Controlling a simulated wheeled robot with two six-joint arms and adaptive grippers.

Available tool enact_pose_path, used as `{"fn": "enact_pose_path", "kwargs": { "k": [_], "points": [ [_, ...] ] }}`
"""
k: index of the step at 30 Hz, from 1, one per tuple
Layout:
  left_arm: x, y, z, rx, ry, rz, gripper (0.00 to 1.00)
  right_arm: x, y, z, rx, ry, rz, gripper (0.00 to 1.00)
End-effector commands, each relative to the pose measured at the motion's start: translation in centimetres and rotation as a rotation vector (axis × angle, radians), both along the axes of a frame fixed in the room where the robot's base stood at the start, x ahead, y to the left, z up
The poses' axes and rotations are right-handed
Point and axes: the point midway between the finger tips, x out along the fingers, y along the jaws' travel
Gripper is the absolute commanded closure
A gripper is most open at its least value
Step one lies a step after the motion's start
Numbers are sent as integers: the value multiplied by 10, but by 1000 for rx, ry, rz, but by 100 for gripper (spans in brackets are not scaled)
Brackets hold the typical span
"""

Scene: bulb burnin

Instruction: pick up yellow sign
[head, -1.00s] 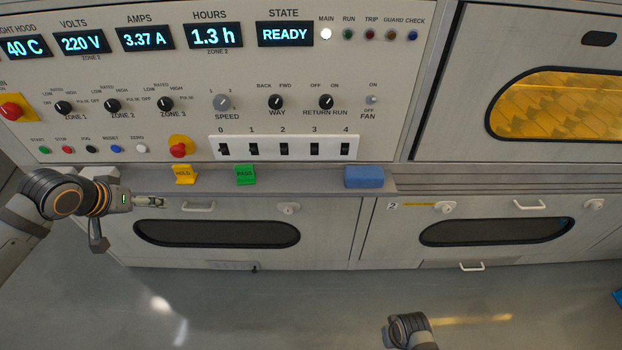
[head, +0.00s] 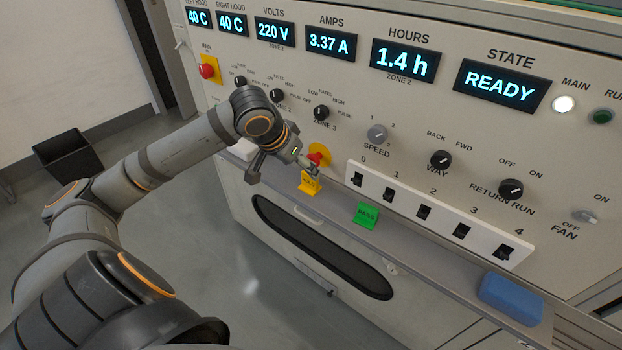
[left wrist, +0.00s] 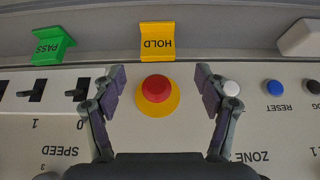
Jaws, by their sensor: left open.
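The yellow sign (head: 310,184), marked HOLD, stands on the narrow ledge below the control panel. In the left wrist view the yellow sign (left wrist: 157,41) is upside down, beyond the fingertips and centred between them. My left gripper (head: 306,165) is in front of the panel, close above the sign. In the left wrist view my left gripper (left wrist: 160,82) is open, with its two fingers apart on either side of the red button and nothing between the pads. My right gripper is not in view.
A red button (left wrist: 156,88) on a yellow disc lies on the panel by the fingers. A green PASS sign (head: 366,215) stands right of the yellow one. A blue block (head: 511,298) lies farther right on the ledge. A switch strip (head: 436,213) sits above the ledge.

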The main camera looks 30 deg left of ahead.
Motion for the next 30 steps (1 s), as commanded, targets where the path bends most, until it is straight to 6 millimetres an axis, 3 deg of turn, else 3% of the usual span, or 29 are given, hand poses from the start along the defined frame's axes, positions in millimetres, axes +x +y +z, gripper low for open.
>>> {"fn": "enact_pose_path", "kwargs": {
  "k": [6,16,24,30],
  "points": [
    [11,-2,-20,-5,-2,1,26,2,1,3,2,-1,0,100],
    [16,-3,-31,-4,0,1,26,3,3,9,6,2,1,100],
    [35,-7,-66,-5,0,1,26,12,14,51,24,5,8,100],
    [39,-6,-71,2,1,1,26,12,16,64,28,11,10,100]
  ]
}}
